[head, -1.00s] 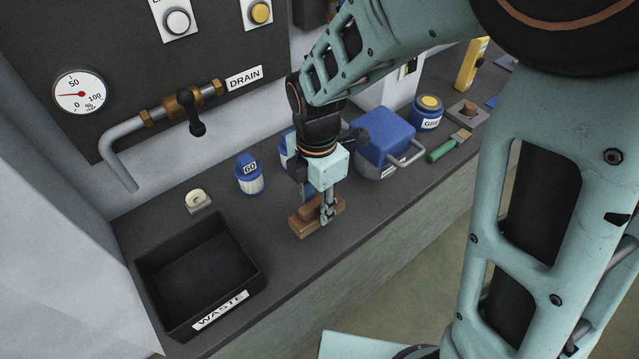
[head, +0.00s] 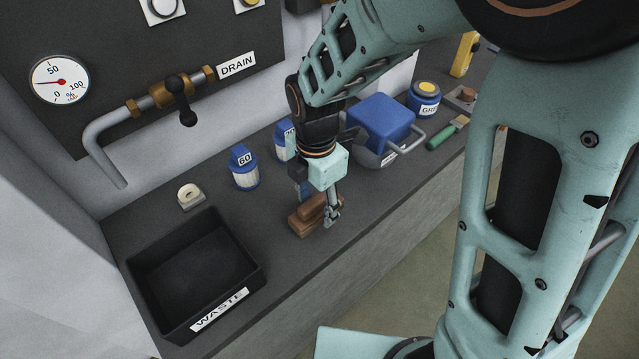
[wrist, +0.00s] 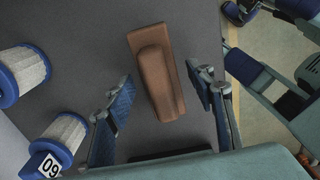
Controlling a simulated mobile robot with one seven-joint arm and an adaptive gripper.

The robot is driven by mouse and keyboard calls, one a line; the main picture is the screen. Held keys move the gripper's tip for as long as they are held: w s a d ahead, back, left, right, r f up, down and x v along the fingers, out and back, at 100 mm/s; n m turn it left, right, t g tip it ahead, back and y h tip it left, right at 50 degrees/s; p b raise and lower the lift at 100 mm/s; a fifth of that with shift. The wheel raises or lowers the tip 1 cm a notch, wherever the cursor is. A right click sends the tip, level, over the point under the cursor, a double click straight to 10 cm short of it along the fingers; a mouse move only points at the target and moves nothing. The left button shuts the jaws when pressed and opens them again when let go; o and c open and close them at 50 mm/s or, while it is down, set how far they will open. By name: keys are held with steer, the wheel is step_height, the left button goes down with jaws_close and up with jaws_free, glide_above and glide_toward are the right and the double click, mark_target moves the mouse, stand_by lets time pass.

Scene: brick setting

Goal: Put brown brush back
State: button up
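The brown brush (head: 305,218), a wooden block with a raised grip along its top, lies on the dark counter to the right of the waste tray. It also shows in the wrist view (wrist: 160,75). My gripper (head: 318,203) is low over it, pointing down. In the wrist view my gripper (wrist: 160,82) is open, with one blue-padded finger to each side of the brush and visible gaps between. The brush's near end reaches between the fingers. Its bristles are hidden underneath.
A black waste tray (head: 134,264) stands at the left. The counter's front edge is close to the brush.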

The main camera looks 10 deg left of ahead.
mark_target(317, 199)
step_height(317, 199, up, 12)
steer(key=p, duration=0.1)
steer(key=shift+r, duration=0.2)
stand_by(0.3)
